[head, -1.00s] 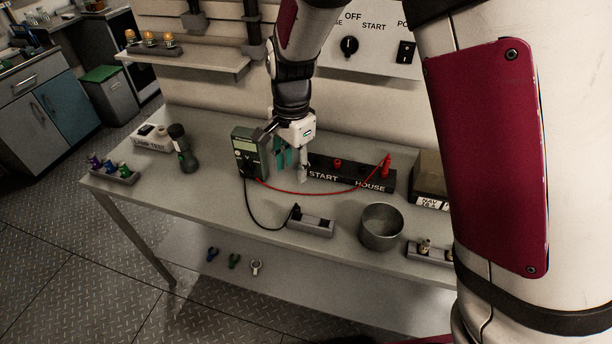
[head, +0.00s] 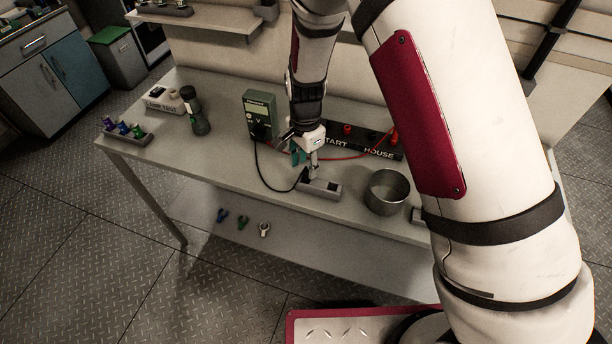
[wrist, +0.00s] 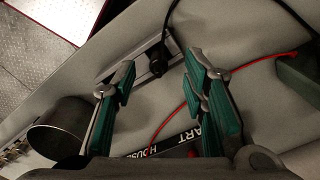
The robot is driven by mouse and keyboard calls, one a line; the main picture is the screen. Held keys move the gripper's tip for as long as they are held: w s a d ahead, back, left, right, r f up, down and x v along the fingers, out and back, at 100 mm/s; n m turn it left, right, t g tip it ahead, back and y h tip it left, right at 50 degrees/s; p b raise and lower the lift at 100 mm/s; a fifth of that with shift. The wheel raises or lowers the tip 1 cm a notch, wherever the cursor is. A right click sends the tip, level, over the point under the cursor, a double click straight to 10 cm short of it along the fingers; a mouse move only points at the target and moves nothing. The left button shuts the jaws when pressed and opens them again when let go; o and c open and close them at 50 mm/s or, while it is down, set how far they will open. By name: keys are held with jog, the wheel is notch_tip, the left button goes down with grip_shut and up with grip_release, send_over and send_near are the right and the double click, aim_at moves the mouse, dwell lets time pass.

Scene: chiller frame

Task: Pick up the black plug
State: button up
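The black plug (head: 303,177) sits at the left end of a small grey holder (head: 322,189) on the bench, with a black lead running to the green meter (head: 259,112). My gripper (head: 307,163) is over the holder and partly hides it in the head view. In the wrist view my gripper (wrist: 163,68) is open, its green-padded fingers apart with nothing held between them. The holder (wrist: 146,64) shows beyond and between the fingers. I cannot tell the exact height gap.
A metal bowl (head: 387,192) stands right of the holder. A black labelled block (head: 375,149) with red sockets and a red lead lies behind. A dark flashlight (head: 196,113) and a tray of coloured items (head: 124,131) are at left. The bench front-left is clear.

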aim_at(306, 177)
jog(key=shift+s+f, duration=0.1)
jog(key=shift+f, duration=1.65)
grip_shut()
jog(key=shift+r, duration=0.1)
